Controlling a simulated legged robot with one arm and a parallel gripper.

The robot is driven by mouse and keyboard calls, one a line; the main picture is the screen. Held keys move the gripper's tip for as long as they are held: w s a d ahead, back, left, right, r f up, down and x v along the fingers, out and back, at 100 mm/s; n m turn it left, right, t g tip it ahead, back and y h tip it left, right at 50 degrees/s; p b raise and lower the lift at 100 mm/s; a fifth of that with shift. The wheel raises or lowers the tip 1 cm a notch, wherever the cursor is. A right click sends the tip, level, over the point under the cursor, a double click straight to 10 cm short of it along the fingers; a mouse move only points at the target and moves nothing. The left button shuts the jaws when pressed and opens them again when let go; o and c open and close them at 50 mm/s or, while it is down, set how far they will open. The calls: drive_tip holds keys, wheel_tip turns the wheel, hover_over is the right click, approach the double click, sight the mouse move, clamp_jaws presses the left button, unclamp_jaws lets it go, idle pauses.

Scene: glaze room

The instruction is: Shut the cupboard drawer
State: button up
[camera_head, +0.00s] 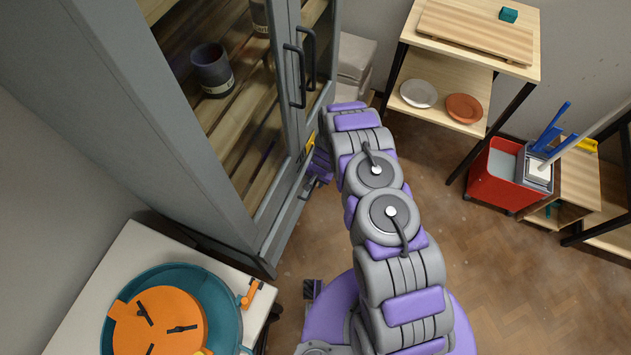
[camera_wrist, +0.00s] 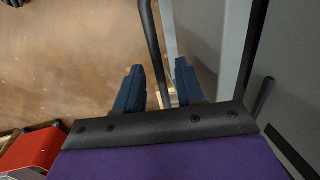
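The tall grey cupboard (camera_head: 130,110) stands at the left in the head view, with glazed doors and two dark vertical handles (camera_head: 300,75). A grey band (camera_head: 285,222) runs below the glass; I cannot make out a separate drawer or how far it is out. My gripper (camera_head: 315,178) is low at the cupboard's front, partly hidden by my arm. In the wrist view my gripper (camera_wrist: 160,88) has its two blue fingers apart. A grey panel (camera_wrist: 225,45) lies to the right.
A white table with a teal basin (camera_head: 225,300) holding an orange disc stands at lower left. A wooden shelf table (camera_head: 470,55) with plates is at upper right. A red mop bucket (camera_head: 492,177) stands on the right. The brown floor between is clear.

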drive_tip(key=shift+f, duration=0.25)
drive_tip(key=shift+c, duration=0.4)
clamp_jaws()
